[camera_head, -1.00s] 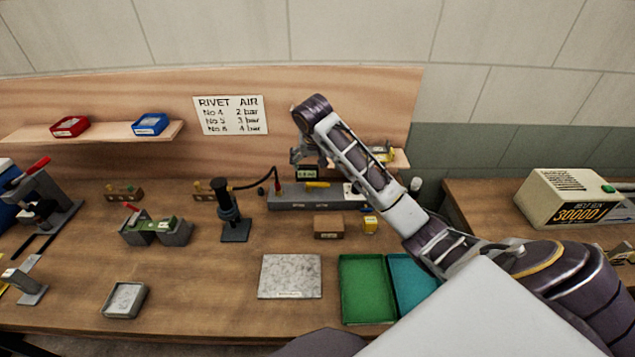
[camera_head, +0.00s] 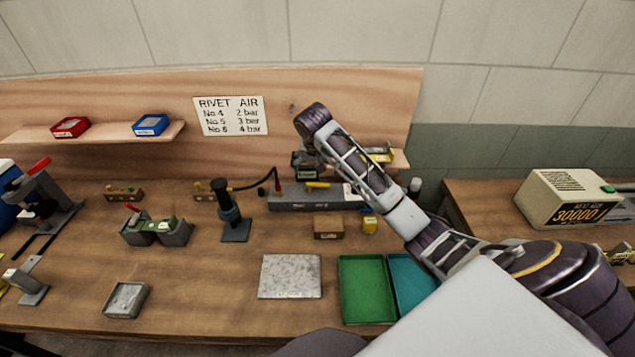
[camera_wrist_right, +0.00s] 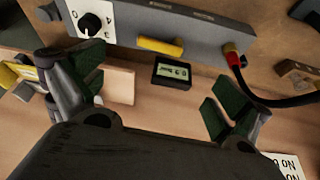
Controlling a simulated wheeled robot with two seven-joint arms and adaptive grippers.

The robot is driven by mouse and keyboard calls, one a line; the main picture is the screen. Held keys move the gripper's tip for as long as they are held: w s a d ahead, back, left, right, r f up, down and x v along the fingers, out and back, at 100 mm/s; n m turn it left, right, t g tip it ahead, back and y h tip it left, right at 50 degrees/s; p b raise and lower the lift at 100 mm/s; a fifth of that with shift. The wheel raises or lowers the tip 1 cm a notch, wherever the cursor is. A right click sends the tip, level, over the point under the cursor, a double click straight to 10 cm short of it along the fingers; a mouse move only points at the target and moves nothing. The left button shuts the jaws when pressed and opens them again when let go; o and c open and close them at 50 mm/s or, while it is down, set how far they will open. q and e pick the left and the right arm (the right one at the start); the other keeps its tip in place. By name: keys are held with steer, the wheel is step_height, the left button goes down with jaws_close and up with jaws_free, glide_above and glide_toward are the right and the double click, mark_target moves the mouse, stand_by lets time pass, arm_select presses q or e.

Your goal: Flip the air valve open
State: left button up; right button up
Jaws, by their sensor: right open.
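The air valve is a yellow lever (camera_head: 318,185) on the front of a long grey air unit (camera_head: 330,200) at the back of the bench. In the right wrist view the yellow lever (camera_wrist_right: 160,46) lies nearly lengthwise along the grey unit (camera_wrist_right: 200,35). My right gripper (camera_head: 305,165) is just above and behind the lever in the head view. In the wrist view my right gripper (camera_wrist_right: 155,92) is open and empty, its green-padded fingers wide apart. The lever is ahead of the fingers, apart from them. My left gripper is not in view.
Near the lever are a dial knob (camera_wrist_right: 90,25), a small digital display (camera_wrist_right: 171,73) and a red hose fitting (camera_wrist_right: 234,60) with a black hose. A brown box (camera_head: 328,228) and green tray (camera_head: 367,290) stand in front of the unit.

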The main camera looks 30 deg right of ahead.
mark_target(317, 184)
steer(key=p+x, duration=0.1)
steer(key=x, duration=1)
steer(key=shift+f, duration=0.2)
steer(key=c, duration=1.5)
steer(key=shift+o, duration=0.2)
steer(key=shift+w+a, duration=0.1)
